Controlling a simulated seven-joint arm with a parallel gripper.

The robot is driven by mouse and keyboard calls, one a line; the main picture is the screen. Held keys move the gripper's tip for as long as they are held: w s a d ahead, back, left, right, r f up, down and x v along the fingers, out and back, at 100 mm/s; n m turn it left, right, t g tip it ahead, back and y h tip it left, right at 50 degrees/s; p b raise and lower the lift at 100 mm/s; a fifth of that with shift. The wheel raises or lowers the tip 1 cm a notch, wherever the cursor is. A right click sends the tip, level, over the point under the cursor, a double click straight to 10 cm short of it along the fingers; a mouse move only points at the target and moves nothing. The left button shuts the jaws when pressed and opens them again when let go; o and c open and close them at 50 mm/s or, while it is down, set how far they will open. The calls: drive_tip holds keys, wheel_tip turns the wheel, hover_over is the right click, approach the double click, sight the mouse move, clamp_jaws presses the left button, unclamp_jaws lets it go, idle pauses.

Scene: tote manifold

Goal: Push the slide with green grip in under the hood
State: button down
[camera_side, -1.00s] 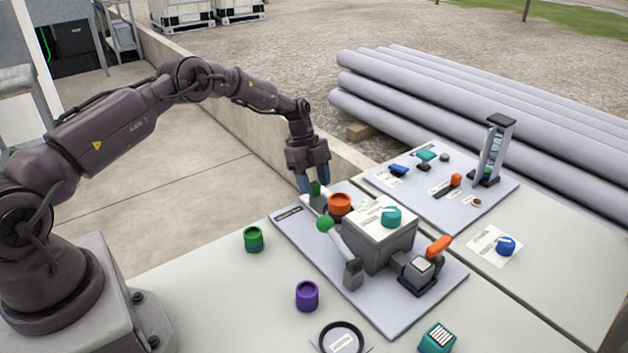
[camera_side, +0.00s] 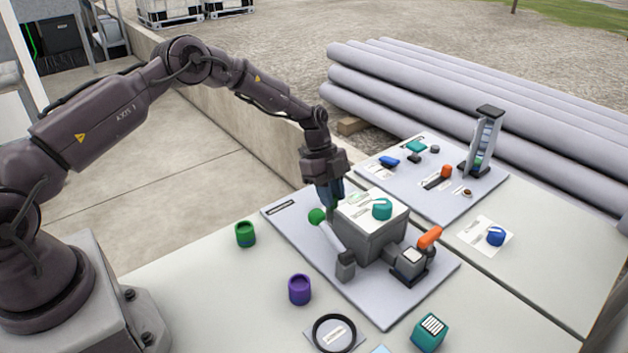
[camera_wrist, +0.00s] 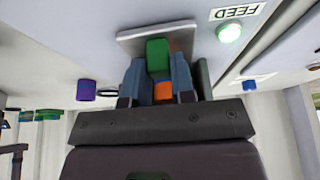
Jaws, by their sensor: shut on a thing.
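The green grip (camera_wrist: 158,58) of the slide shows in the wrist view between the two fingers. My gripper (camera_wrist: 158,75) is shut on it. In the side view my gripper (camera_side: 330,203) is low at the back left of the grey box-shaped hood (camera_side: 372,238), close beside it. The fingers and the hood hide the slide there, so I cannot tell how far under it is. A small orange patch (camera_wrist: 163,91) shows between the fingers; I cannot tell what it belongs to.
Green (camera_side: 245,234) and purple (camera_side: 299,289) cups stand on the table in front.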

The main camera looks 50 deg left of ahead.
drive_tip(key=shift+d, duration=1.05)
drive_tip(key=c, duration=1)
unclamp_jaws()
drive_tip(key=shift+o, duration=0.2)
drive_tip(key=shift+a, duration=0.1)
drive_tip(key=shift+a+r, duration=0.1)
drive_tip(key=shift+r, duration=0.15)
drive_tip(key=v, duration=1.2)
drive_tip(key=shift+r, duration=0.2)
drive_tip(key=shift+a, duration=0.1)
